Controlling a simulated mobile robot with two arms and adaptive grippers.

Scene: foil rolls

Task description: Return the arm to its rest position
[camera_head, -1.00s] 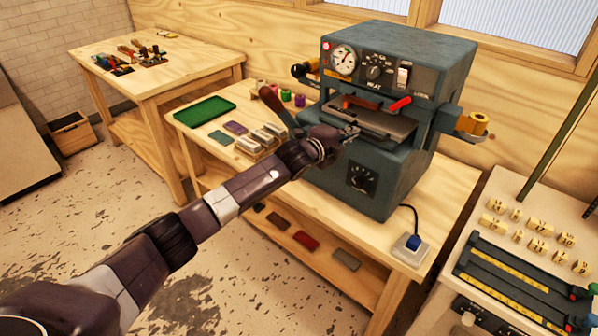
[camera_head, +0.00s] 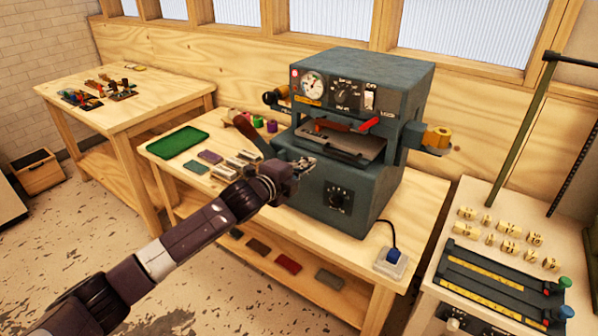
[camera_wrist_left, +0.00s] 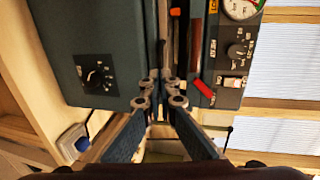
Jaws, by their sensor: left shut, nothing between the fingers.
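My left arm reaches in from the lower left in the head view. Its gripper (camera_head: 304,165) is in front of the teal foil press (camera_head: 340,205), at the left part of its front, below the opening with the red-tipped lever (camera_head: 368,126). The fingers are shut and empty. In the left wrist view the shut fingers (camera_wrist_left: 161,80) point toward the press (camera_wrist_left: 95,45), which appears turned sideways. I cannot tell the exact gap between fingertips and press. My right gripper is not in view.
The press stands on a wooden bench with a green tray (camera_head: 178,141) and small blocks (camera_head: 240,159) to its left. A yellow foil roll (camera_head: 437,137) is on its right side. A table with brass type (camera_head: 500,238) is at right. Open floor lies at lower left.

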